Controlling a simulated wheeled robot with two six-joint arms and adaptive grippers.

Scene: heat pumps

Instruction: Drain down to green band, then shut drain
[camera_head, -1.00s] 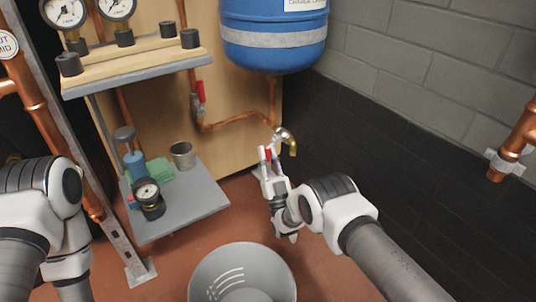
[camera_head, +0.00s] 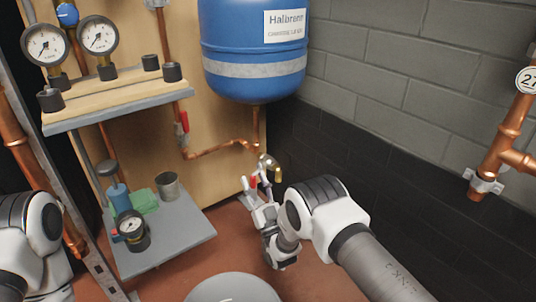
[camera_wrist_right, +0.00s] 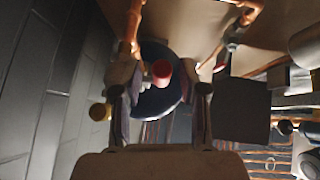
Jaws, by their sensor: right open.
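The brass drain tap (camera_head: 270,163) sits at the end of a copper pipe below the blue vessel (camera_head: 254,50). My right gripper (camera_head: 256,188) is open at the tap. In the right wrist view the tap's red handle (camera_wrist_right: 161,70) shows between the two spread fingers (camera_wrist_right: 160,92), with no clear grip on it. A brass end (camera_wrist_right: 98,112) shows left of the fingers. Two pressure gauges (camera_head: 45,44) (camera_head: 98,35) stand on the upper shelf. Their needles and any green band are too small to read. No water stream can be made out. My left gripper is out of view.
A grey bucket (camera_head: 233,288) stands on the floor, cut off by the lower edge. A red lever valve (camera_head: 183,122) is on the copper pipe. The lower grey shelf (camera_head: 180,236) holds a small gauge (camera_head: 132,228) and a metal cup (camera_head: 167,186). A dark wall is close right.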

